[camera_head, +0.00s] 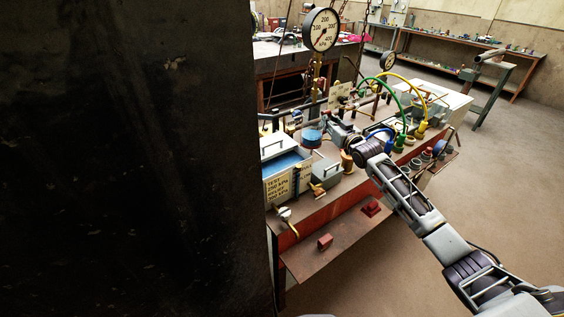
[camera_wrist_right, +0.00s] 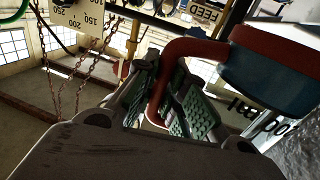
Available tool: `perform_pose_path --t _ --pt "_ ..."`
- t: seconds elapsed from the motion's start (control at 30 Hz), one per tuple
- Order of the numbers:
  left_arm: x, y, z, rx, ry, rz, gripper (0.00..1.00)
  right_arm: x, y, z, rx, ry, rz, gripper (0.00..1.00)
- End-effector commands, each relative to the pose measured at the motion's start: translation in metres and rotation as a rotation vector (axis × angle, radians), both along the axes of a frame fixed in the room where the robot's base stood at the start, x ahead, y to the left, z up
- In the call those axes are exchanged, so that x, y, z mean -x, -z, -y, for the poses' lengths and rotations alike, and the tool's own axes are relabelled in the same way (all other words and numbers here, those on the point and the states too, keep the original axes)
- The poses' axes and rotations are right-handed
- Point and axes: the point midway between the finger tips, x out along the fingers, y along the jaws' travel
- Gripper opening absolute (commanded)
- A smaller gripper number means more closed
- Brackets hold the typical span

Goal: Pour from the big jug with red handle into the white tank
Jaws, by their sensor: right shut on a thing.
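The big jug (camera_head: 311,137) shows as a small blue vessel near the back corner of the white tank, by my right gripper (camera_head: 326,128). In the right wrist view the jug (camera_wrist_right: 275,75) is blue-grey with a red-brown rim, and my right gripper (camera_wrist_right: 165,95) is shut on its red handle (camera_wrist_right: 192,50). The white tank (camera_head: 274,149) is an open box with blue inside, at the left end of the bench. I cannot tell how far the jug is tilted or whether anything flows. My left gripper is not in view.
A large dark surface (camera_head: 130,160) fills the left of the head view. A pressure gauge (camera_head: 321,30) stands behind the tank. A smaller grey box (camera_head: 326,172), a brass spool (camera_head: 347,161) and green (camera_head: 392,88) and yellow (camera_head: 408,82) hoses are on the bench. The floor at right is clear.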

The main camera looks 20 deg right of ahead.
Motion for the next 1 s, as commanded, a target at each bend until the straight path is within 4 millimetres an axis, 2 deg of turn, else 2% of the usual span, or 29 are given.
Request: perform_pose_path --t 0.27,0.8,1.0 --pt "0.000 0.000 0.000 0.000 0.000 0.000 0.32 0.000 -0.008 0.000 -0.001 0.000 0.004 0.00" --pt "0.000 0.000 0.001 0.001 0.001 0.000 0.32 0.000 -0.044 0.000 0.000 -0.001 0.003 0.00" --pt "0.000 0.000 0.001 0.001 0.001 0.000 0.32 0.000 -0.051 0.000 0.000 0.000 0.003 0.00"
